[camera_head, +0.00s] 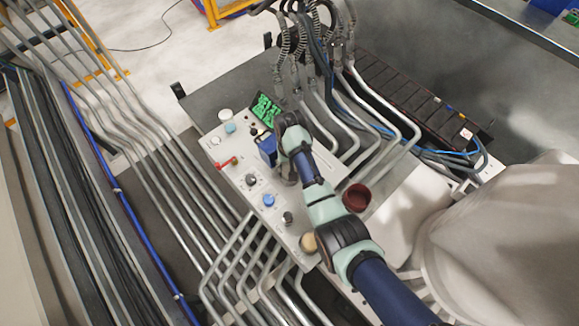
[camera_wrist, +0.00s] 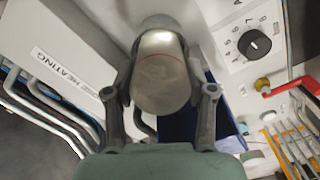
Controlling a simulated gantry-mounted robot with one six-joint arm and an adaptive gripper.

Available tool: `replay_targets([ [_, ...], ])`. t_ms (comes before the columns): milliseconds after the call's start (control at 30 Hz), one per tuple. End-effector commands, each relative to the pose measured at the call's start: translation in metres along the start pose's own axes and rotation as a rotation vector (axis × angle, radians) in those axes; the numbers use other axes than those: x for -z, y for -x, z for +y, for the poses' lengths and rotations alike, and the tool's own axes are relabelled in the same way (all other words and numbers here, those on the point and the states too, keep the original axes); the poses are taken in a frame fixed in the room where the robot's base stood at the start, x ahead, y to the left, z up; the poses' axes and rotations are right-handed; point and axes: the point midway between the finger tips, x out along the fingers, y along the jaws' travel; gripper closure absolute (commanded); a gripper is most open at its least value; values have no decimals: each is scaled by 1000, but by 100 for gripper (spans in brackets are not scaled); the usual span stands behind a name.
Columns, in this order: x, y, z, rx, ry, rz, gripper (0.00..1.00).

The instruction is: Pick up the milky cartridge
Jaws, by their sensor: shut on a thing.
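The milky cartridge (camera_wrist: 160,85) is a rounded, pale, translucent beige piece with a thin red line across it, in the upper middle of the wrist view. My gripper (camera_wrist: 161,68) is shut on it, with one finger on each side. In the head view my gripper (camera_head: 284,172) is over the control panel, and my own arm hides the cartridge. I cannot tell how far the cartridge is above the panel.
A blue box (camera_head: 267,148) stands beside my wrist, with green parts (camera_head: 264,110) behind it. The panel (camera_head: 262,218) carries a red handle (camera_head: 228,163) and several knobs. A dark red cup (camera_head: 357,197) is right of my arm. Metal pipes run along both sides.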

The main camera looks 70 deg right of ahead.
Motion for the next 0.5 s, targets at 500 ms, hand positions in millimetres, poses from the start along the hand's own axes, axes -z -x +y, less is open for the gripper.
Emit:
replay_targets([
  [500, 1, 146, 0, 1, 0, 4, 86],
])
